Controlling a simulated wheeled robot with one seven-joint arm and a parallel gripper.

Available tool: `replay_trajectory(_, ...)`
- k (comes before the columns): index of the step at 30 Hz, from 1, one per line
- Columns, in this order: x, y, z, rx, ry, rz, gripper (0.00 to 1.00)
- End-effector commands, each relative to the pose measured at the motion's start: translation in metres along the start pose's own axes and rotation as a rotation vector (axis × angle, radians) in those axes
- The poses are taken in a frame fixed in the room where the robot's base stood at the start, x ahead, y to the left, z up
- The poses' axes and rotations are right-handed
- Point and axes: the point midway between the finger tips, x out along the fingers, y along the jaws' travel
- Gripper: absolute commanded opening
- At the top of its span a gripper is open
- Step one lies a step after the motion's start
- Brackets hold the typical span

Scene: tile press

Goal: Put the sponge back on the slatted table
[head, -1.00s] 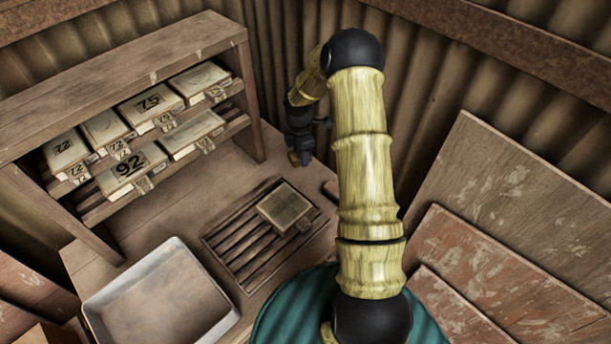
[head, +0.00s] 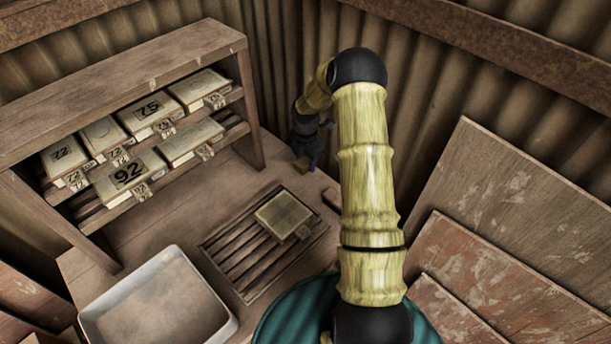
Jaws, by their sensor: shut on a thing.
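My gripper (head: 309,159) is at the back of the wooden table, right of the shelf. It is small in the head view and partly dark. It is shut on a small yellowish-brown block, which looks like the sponge (head: 301,165), low over the table top or touching it; I cannot tell which. The slatted part of the table (head: 232,262) lies nearer to me, below and left of the gripper. A square tile (head: 283,213) with a small tag rests on its slats.
A wooden shelf (head: 130,62) at the left holds several numbered, tagged tiles. A pale, empty-looking tray (head: 160,300) stands at front left. Large boards (head: 520,210) lean at the right by the corrugated wall. Bare planks lie between shelf and slats.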

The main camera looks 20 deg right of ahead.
Motion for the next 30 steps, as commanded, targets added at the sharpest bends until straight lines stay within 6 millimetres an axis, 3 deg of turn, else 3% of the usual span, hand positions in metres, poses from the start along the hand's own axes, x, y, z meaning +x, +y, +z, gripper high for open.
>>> replay_trajectory(6, 0.032, 0.0, 0.0, 0.0, 0.001, -0.001, 0.27)
replay_trajectory(17, 0.037, 0.0, 0.0, 0.0, 0.001, -0.001, 0.27)
replay_trajectory(24, 0.066, 0.0, -0.001, -0.001, 0.002, -0.002, 0.27)
replay_trajectory(30, 0.072, 0.001, 0.0, 0.0, -0.001, 0.001, 0.27)
